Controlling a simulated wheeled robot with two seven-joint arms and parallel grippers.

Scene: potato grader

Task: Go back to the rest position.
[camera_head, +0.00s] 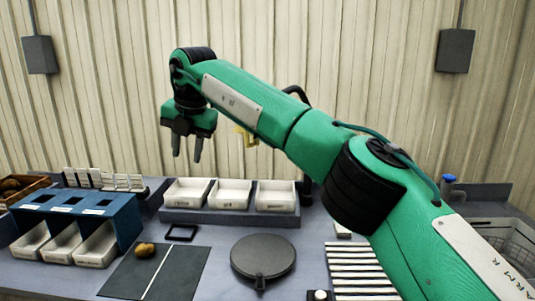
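My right arm, green with black joints, reaches in from the lower right across the view. Its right gripper (187,155) hangs with fingers pointing down, high above the back of the table. My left gripper is not in view. One potato (145,249) lies on the dark mat (184,270), left of the mat's white line, well below and apart from the gripper.
Three white bins stand in a back tray (229,218). A blue divider box (78,212) with white bins stands left, a potato crate (18,187) beyond. A round dark plate (262,256), a striped rack (358,271) and a wire basket (513,236) are on the table (215,286).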

